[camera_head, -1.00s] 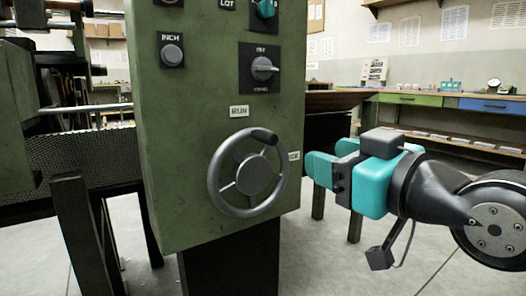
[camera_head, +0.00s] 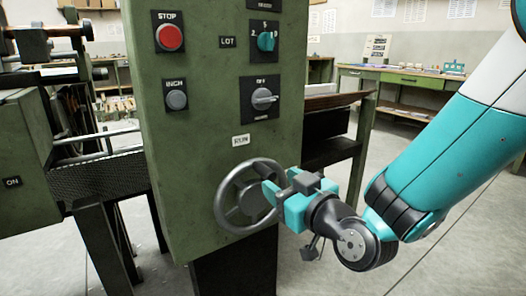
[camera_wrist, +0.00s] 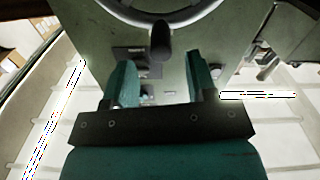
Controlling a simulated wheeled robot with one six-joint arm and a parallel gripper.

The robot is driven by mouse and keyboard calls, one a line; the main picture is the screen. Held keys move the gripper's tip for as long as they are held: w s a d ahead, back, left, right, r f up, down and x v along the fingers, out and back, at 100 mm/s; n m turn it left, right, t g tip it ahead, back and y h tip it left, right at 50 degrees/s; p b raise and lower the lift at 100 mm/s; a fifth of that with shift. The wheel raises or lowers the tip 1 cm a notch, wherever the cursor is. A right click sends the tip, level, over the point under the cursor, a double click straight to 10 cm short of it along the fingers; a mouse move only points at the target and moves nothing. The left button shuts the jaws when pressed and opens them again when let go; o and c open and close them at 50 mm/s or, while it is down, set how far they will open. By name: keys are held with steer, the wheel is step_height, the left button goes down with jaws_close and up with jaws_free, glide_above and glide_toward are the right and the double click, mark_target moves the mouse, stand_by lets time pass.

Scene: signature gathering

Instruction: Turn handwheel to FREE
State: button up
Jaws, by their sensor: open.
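The grey handwheel (camera_head: 247,198) is on the lower front of the green cabinet. The RUN label (camera_head: 240,140) is above its rim. No FREE label can be read; my gripper covers the area right of the wheel. My gripper (camera_head: 268,184) is open at the wheel's right side, overlapping the rim in the head view. In the wrist view my gripper (camera_wrist: 163,78) has its teal fingers apart. The dark handle knob (camera_wrist: 161,40) shows beyond and between the fingertips, with the rim (camera_wrist: 172,24) behind it. I cannot tell whether a finger touches the wheel.
The cabinet (camera_head: 205,95) carries a red STOP button (camera_head: 169,37), an INCH button (camera_head: 176,100), a teal LOT selector (camera_head: 266,41) and a grey switch (camera_head: 263,97). Machine frames stand at left. A workbench (camera_head: 425,80) is at the back right. The floor at right is open.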

mark_target(272, 177)
steer(key=x, duration=0.6)
steer(key=shift+w+a+p, duration=0.15)
steer(key=shift+a+p, duration=0.1)
steer(key=shift+p, duration=0.1)
steer(key=shift+c, duration=0.5)
jaws_close()
steer(key=shift+a, duration=0.1)
